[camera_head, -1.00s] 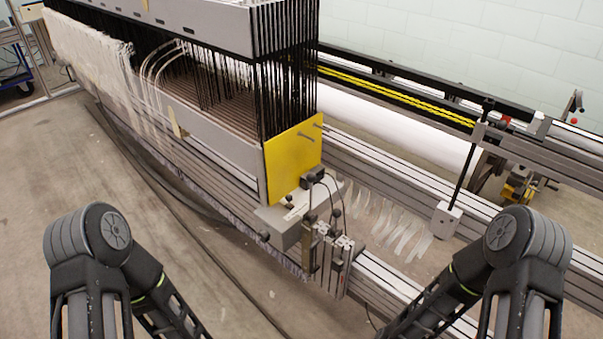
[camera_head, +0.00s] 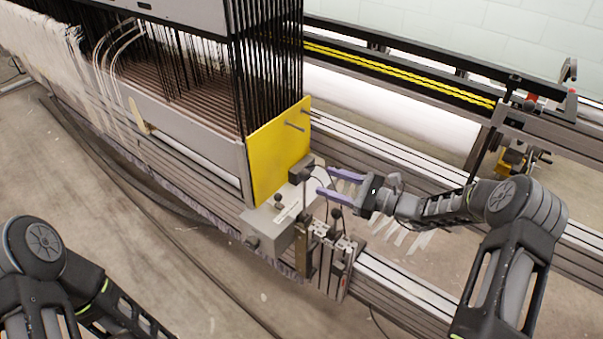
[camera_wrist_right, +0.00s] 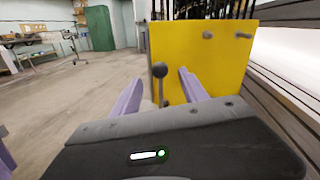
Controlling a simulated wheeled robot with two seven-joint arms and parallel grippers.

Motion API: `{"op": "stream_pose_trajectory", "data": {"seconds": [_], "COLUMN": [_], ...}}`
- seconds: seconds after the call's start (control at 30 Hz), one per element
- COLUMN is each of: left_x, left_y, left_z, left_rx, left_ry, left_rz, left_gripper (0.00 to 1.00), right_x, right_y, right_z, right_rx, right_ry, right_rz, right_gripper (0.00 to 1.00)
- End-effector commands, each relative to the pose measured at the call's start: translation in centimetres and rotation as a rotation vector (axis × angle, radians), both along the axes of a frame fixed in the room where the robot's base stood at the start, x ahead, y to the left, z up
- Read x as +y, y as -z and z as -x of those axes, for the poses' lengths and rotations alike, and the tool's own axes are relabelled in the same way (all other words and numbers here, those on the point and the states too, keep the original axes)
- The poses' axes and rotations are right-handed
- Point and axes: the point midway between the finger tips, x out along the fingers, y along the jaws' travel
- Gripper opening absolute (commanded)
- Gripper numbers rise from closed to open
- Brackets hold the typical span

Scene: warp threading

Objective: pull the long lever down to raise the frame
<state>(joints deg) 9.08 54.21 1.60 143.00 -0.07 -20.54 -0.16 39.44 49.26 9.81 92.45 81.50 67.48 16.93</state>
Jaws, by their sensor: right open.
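Slim levers with dark ball knobs stand at the grey mechanism below the yellow plate; one knob (camera_head: 336,213) shows just below my right gripper in the head view. The wrist view shows a ball-topped lever (camera_wrist_right: 159,72) upright between and beyond the two purple fingers, apart from them. I cannot tell surely which knob it is in the head view. My right gripper (camera_head: 324,182) is open and empty, its fingers pointing left over the mechanism. The frame (camera_head: 185,130) with black heddles stands behind the yellow plate (camera_head: 280,150). My left gripper is out of view.
A grey box (camera_head: 262,222) with a knob and a black block with cables (camera_head: 302,172) sit close to the fingertips. Metal pins stick out of the yellow plate. A long rail (camera_head: 400,290) runs below my right arm. Open floor lies at lower left.

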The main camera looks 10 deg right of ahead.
Motion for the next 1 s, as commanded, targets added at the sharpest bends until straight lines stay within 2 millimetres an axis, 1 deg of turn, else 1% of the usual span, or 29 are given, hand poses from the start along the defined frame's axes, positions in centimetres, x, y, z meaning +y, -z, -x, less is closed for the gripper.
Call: {"op": "stream_pose_trajectory", "data": {"seconds": [0.13,0.23,0.6,0.77,1.0], "left_x": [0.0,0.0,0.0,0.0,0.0], "left_y": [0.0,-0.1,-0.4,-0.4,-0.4], "left_z": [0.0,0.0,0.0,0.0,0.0], "left_rx": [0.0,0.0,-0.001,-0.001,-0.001], "left_ry": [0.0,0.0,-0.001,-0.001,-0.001], "left_rz": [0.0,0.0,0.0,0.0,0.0], "left_gripper": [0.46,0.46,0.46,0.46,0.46], "right_x": [0.5,1.2,5.4,6.1,6.2], "right_y": [0.0,0.1,0.1,0.1,0.1], "right_z": [-0.3,-0.8,-4.2,-4.9,-4.9], "right_rx": [0.0,0.0,0.001,0.0,0.001], "right_ry": [-0.002,-0.003,-0.004,-0.003,-0.002], "right_rz": [0.0,0.0,0.001,0.003,0.002], "right_gripper": [0.52,0.52,0.52,0.52,0.52]}}
